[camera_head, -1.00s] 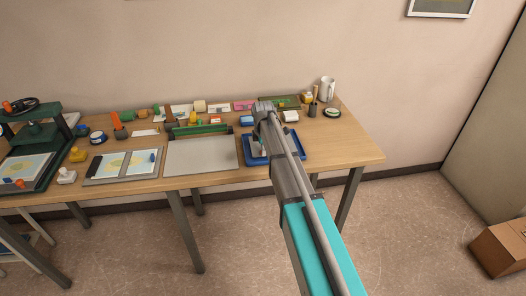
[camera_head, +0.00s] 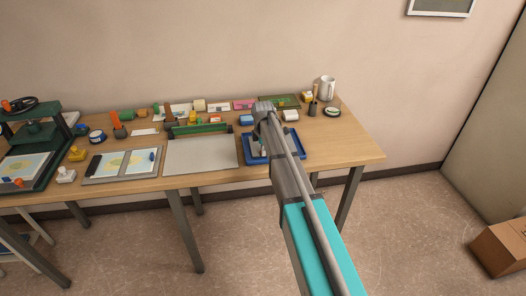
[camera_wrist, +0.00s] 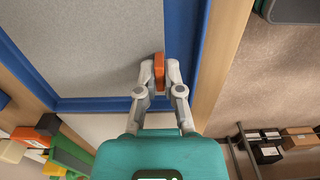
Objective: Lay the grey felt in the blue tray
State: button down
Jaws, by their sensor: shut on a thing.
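The blue tray (camera_head: 304,153) lies on the table under my arm. Its blue rim (camera_wrist: 185,45) also shows in the wrist view. The grey felt (camera_wrist: 90,45) appears as a flat speckled grey sheet inside the rim, close to its edges. My gripper (camera_wrist: 160,72) is shut on a small upright orange tab (camera_wrist: 159,66) at the felt's right side, just inside the tray's rim. I cannot tell whether the felt lies fully on the tray floor. In the head view my arm hides most of the tray's middle and the gripper's tips.
A grey board with a green bar (camera_head: 201,155) stands left of the tray. A cardboard box (camera_head: 500,247) sits on the floor.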

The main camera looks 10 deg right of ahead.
jog(key=shift+f, duration=0.35)
jog(key=c, duration=0.7)
grip_release()
jog(key=shift+c, duration=0.4)
jog(key=shift+r, duration=0.15)
jog(key=shift+r+p, duration=3.3)
jog(key=shift+r, duration=0.15)
